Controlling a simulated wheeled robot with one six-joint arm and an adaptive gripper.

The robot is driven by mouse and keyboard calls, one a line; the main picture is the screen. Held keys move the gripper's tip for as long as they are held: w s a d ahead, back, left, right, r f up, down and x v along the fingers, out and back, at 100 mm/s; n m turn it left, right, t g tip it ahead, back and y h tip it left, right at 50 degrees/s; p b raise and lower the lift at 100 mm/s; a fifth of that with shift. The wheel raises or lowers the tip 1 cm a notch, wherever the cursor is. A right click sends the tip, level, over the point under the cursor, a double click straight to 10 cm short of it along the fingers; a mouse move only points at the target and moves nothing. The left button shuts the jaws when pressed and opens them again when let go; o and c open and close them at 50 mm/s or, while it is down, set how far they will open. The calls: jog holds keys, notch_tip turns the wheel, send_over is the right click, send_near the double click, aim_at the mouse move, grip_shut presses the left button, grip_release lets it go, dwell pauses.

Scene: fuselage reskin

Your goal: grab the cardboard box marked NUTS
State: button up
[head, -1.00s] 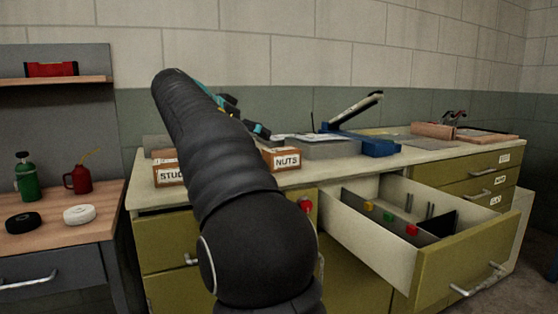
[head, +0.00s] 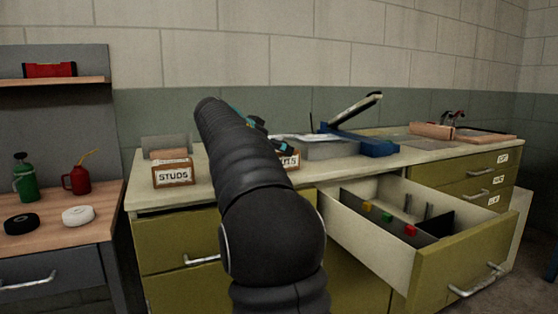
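The cardboard box marked NUTS (head: 291,161) stands on the cream worktop in the head view, mostly hidden behind my arm. Only its right end and the last letters of its label show. My arm reaches up and over the bench, and a few dark and teal parts of my gripper (head: 284,139) show past its right side, near the top of the box. I cannot tell whether they touch it or whether the fingers are open or shut.
A similar box marked STUDS (head: 173,174) stands to the left on the worktop (head: 205,182). A blue-based lever tool (head: 365,145) and a grey tray (head: 328,150) stand to the right. An open drawer (head: 460,262) juts out at the front right.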

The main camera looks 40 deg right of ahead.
jog(key=shift+c, duration=0.3)
jog(key=c, duration=1.6)
jog(key=shift+r, duration=0.1)
